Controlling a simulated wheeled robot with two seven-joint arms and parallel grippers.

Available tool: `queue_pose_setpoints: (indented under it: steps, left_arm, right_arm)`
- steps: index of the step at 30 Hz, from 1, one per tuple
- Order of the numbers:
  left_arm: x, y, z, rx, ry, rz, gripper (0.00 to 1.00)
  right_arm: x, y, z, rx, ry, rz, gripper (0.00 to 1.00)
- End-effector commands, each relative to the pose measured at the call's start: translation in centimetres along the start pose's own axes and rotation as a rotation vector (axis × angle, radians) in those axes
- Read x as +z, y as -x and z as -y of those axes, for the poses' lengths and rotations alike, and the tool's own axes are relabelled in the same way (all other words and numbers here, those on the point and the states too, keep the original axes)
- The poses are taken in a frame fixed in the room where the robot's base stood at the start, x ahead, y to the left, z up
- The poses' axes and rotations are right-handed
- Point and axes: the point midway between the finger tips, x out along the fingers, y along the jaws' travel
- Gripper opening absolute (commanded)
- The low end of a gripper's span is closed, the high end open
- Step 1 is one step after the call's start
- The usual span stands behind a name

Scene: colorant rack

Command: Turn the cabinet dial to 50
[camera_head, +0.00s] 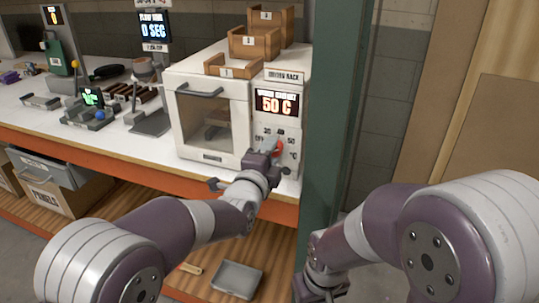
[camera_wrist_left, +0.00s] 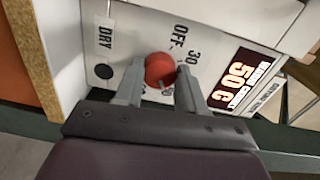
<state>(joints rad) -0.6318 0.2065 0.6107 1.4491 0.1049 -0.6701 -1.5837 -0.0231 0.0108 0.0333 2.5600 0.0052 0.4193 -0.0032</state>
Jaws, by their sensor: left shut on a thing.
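The white cabinet (camera_head: 215,125) stands on the bench, its glass door closed. Its display (camera_head: 277,103) reads 50 C; it also shows in the left wrist view (camera_wrist_left: 240,80). The red dial (camera_wrist_left: 159,69) is on the panel below the display, with OFF and 30 marks beside it and another mark partly hidden. My left gripper (camera_wrist_left: 157,76) is shut on the red dial, a finger on each side. In the head view my left gripper (camera_head: 272,150) covers part of the dial (camera_head: 279,146). My right gripper (camera_head: 318,285) is low at the right, away from the cabinet; its jaws are unclear.
Wooden trays (camera_head: 254,42) sit on top of the cabinet. A green post (camera_head: 333,120) stands close to the cabinet's right. Small tools and a stand (camera_head: 95,105) are on the bench at left. A grey tray (camera_head: 237,279) lies on the lower shelf.

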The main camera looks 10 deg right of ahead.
Motion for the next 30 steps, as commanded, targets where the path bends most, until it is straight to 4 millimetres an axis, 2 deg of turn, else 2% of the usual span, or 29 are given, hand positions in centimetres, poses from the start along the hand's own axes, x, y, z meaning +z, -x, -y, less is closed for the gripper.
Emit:
queue_pose_setpoints:
  steps: [17,18,20,30]
  left_arm:
    - [-0.02,0.01,-0.11,0.002,-0.033,0.000,0.09]
    - [-0.02,0.01,-0.11,0.002,-0.033,0.000,0.46]
    - [-0.02,0.01,-0.11,0.001,-0.033,0.000,0.65]
    - [-0.01,0.32,-0.04,0.000,-0.032,0.001,0.65]
  right_arm:
    - [0.01,-0.04,0.00,0.000,0.000,0.000,0.43]
    - [0.01,-0.04,0.00,0.000,0.000,0.000,0.43]
    - [0.01,-0.05,0.00,0.000,0.000,0.000,0.43]
    - [0.01,-0.06,0.00,0.000,0.000,0.000,0.43]
